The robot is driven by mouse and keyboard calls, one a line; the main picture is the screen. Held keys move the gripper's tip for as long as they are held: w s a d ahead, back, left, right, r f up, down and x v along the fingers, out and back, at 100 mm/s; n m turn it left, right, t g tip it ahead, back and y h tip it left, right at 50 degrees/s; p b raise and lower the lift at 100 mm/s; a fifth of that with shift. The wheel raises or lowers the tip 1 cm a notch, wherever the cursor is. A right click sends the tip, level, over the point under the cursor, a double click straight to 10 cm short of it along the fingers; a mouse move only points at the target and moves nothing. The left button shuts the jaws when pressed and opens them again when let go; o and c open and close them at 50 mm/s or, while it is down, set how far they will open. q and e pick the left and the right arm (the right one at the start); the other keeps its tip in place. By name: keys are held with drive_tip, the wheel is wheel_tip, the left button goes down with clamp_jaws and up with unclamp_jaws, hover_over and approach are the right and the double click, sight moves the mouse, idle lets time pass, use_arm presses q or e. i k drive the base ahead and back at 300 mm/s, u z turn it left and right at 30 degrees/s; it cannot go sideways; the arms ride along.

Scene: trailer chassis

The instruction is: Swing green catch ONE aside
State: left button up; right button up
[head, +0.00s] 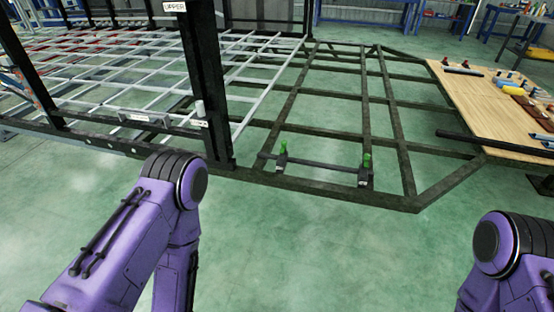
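Two small green catches stand upright on the dark trailer chassis (330,195) near its front rail. The left green catch (283,147) and the right green catch (367,161) sit on dark brackets at either end of a dark bar (325,163). I cannot read any number on them, so I cannot tell which is ONE. My purple arms show at the lower left and lower right, apart from the catches. Neither gripper is in view.
A black upright post (202,85) with an "UPPER" label stands left of the catches, beside a rack of pale bars (120,70). A wooden table (480,105) with tools is at the right. The green floor in front is clear.

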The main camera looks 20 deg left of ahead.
sight(284, 143)
drive_tip(key=u, duration=0.75)
drive_tip(key=k, duration=0.15)
drive_tip(key=z, duration=1.65)
drive_tip(key=i, duration=0.95)
drive_tip(key=u, duration=0.5)
drive_tip(key=i, duration=1.05)
drive_tip(key=u, duration=0.55)
